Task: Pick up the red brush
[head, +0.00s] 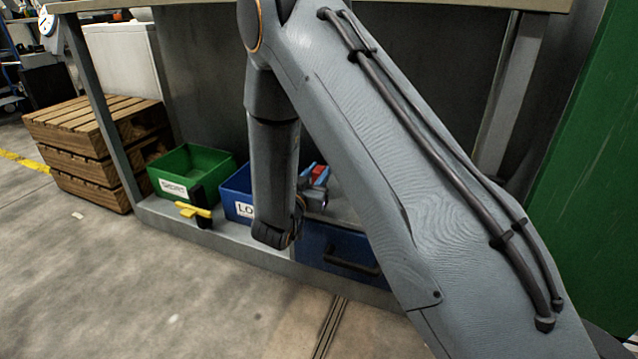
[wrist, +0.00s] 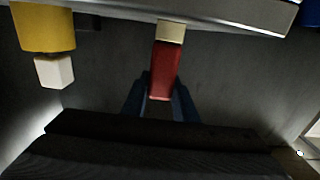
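The red brush (wrist: 164,72) is in the middle of the wrist view, a red block with a cream end (wrist: 171,31) at the top. My gripper's blue fingers (wrist: 160,104) stand on both sides of it, and the brush lies between or just beyond their tips. I cannot tell whether they press on it. In the head view a red patch (head: 319,171) shows beside the blue parts of my gripper (head: 312,184), above the low shelf and behind my arm. Much of the gripper is hidden there.
A green bin (head: 190,167) and a blue bin (head: 236,190) stand on the low shelf under the bench. A yellow and black tool (head: 192,211) lies at its front. A yellow thing with a white end (wrist: 45,30) shows left of the brush. Pallets (head: 85,130) are stacked at left.

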